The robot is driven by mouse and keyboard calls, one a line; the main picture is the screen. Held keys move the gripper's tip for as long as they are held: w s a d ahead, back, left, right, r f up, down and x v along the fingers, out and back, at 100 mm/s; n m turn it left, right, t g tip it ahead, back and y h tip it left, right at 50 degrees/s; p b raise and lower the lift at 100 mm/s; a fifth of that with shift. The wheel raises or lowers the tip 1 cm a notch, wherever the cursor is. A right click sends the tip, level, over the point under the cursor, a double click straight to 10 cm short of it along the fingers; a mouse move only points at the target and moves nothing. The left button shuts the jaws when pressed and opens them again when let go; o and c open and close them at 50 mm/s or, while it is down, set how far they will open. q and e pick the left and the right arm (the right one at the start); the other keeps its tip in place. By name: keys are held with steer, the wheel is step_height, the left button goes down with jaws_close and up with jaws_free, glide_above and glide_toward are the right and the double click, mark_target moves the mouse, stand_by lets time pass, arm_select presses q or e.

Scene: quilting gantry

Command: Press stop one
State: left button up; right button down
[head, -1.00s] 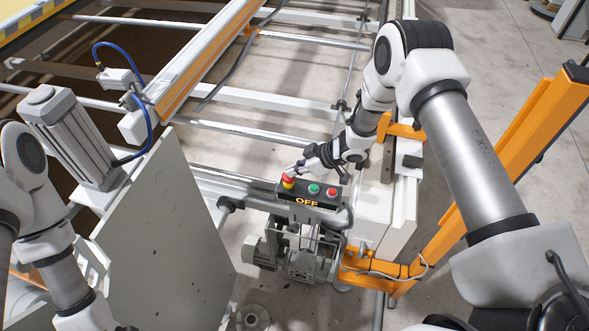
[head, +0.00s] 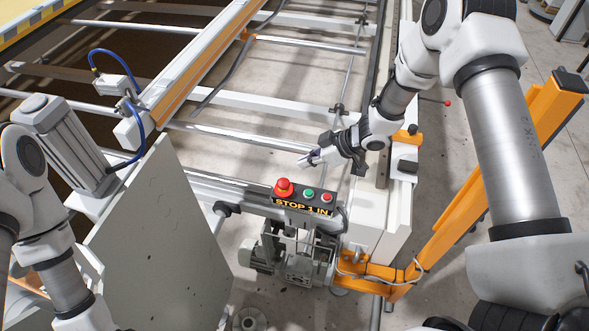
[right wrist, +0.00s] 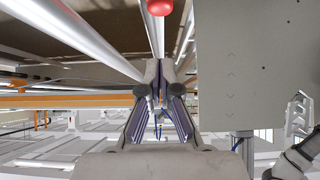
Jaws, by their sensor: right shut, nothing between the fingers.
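A dark control box (head: 303,199) on the end of the machine frame carries a large red mushroom button (head: 284,187), a small green button (head: 308,193) and a small red button (head: 326,197). Its front label reads "STOP 1 IN". My right gripper (head: 305,160) is shut and empty, behind and above the box, clear of the mushroom button. In the right wrist view, the shut fingers (right wrist: 160,68) point toward the red mushroom button (right wrist: 160,6), which is cut by the top edge. My left arm shows at the left, but its gripper is not visible.
A grey panel (head: 155,240) stands left of the box. An orange post (head: 510,150) slants up at the right. White and orange rails (head: 190,80) cross the frame behind the box. A motor unit (head: 295,255) hangs below the box.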

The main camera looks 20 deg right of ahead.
steer(key=v, duration=0.3)
steer(key=shift+r, duration=0.1)
stand_by(0.3)
steer(key=s+a+f+m+g+h+b, duration=0.1)
steer(key=s+a+f+m+g, duration=0.15)
steer(key=s+f, duration=0.6)
steer(key=s+a+f+m+g+h+b, duration=0.1)
steer(key=s+a+f+m+g+b, duration=0.15)
steer(key=s+f, duration=0.65)
steer(key=s+d+m+h, duration=0.2)
steer(key=s+d+m, duration=0.1)
steer(key=s, duration=0.3)
steer(key=s+d+m+h, duration=0.3)
steer(key=s, duration=0.4)
steer(key=shift+d+f+m+p, duration=0.2)
steer(key=shift+d+m+p, duration=0.05)
steer(key=shift+m+p, duration=0.1)
